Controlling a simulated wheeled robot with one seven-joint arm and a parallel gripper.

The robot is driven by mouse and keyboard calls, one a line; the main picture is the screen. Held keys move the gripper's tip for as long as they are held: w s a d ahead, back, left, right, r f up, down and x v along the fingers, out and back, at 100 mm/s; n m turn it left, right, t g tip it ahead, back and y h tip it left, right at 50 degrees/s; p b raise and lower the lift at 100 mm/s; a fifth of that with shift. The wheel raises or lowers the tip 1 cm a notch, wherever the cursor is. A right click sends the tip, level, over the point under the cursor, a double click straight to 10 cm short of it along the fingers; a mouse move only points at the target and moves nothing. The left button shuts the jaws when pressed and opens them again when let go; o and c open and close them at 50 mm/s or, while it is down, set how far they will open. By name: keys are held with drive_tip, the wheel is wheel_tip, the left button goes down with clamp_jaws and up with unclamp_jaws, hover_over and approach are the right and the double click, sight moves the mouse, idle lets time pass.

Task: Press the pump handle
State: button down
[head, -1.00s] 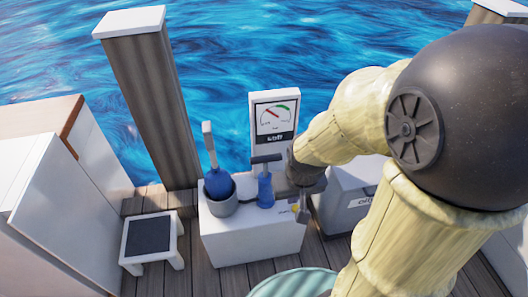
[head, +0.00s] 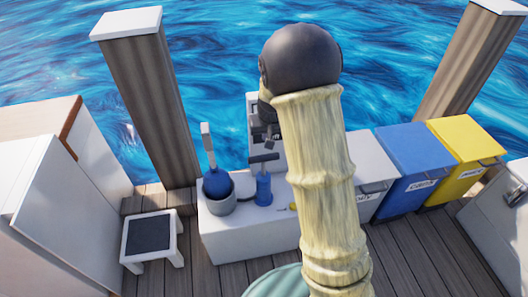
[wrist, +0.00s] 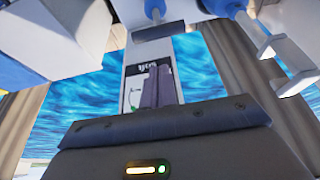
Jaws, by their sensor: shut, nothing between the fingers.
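The pump has a small blue body (head: 263,190) and a dark T-shaped handle (head: 264,158), and stands upright on a white box (head: 250,235). Its handle also shows near the top of the wrist view (wrist: 158,33), which looks upside down. My gripper (head: 270,144) shows just above the handle in the head view, partly hidden by my arm. In the wrist view its fingers (wrist: 155,86) are together and empty. The handle appears apart from the fingers there; the exact gap is hard to tell.
A gauge panel (wrist: 133,88) stands behind. Blue (head: 405,160) and yellow (head: 462,150) bins are at right. A small stool (head: 150,237) stands at left.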

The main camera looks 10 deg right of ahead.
sight(263, 156)
drive_tip(key=shift+a, duration=0.1)
drive_tip(key=x, duration=0.4)
drive_tip(key=b+x, duration=0.1)
drive_tip(key=x, duration=0.9)
drive_tip(key=shift+s, duration=0.35)
drive_tip(key=shift+f, duration=0.15)
wheel_tip(263, 156, down, 8)
drive_tip(key=b, duration=0.4)
drive_tip(key=shift+b, duration=0.35)
drive_tip(key=shift+s+r, duration=0.1)
drive_tip(key=shift+r, duration=0.15)
